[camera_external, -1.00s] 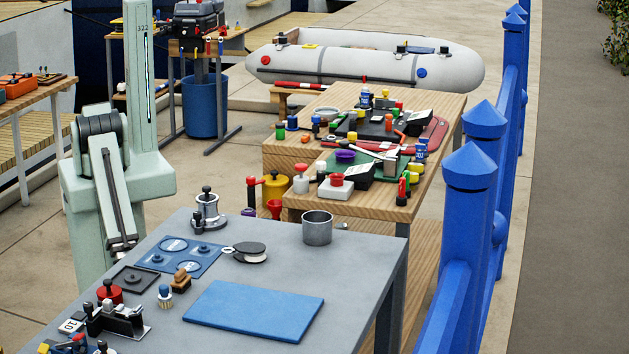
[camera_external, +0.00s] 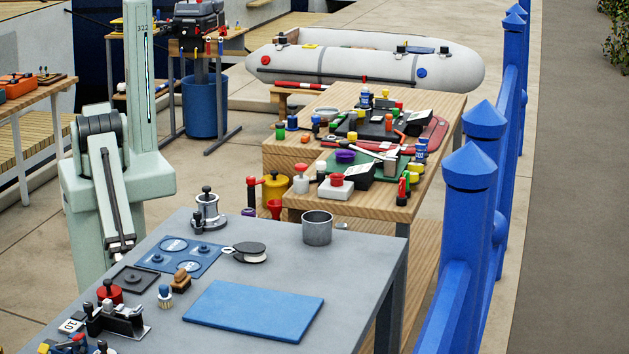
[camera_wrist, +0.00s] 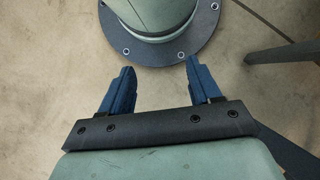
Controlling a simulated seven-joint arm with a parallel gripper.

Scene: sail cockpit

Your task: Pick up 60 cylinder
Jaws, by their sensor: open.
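I cannot make out any cylinder marked 60. On the grey table, cylinder-like things include a silver piece with a black knob (camera_external: 207,213), an open metal cup (camera_external: 317,229), and a small pale peg with a blue top (camera_external: 165,297). A small white block that seems marked 10 (camera_external: 72,325) lies at the table's left front. My gripper (camera_wrist: 159,72) is open and empty in the wrist view, with its two blue fingers apart above the floor beside my base. Its fingers cannot be made out in the external view.
The grey table (camera_external: 345,270) holds a blue mat (camera_external: 255,312), a blue plate with round recesses (camera_external: 180,257), a black disc (camera_external: 250,252) and a red knobbed piece (camera_external: 110,292). A cluttered wooden table (camera_external: 440,150) stands behind. Blue posts (camera_external: 470,190) line the right.

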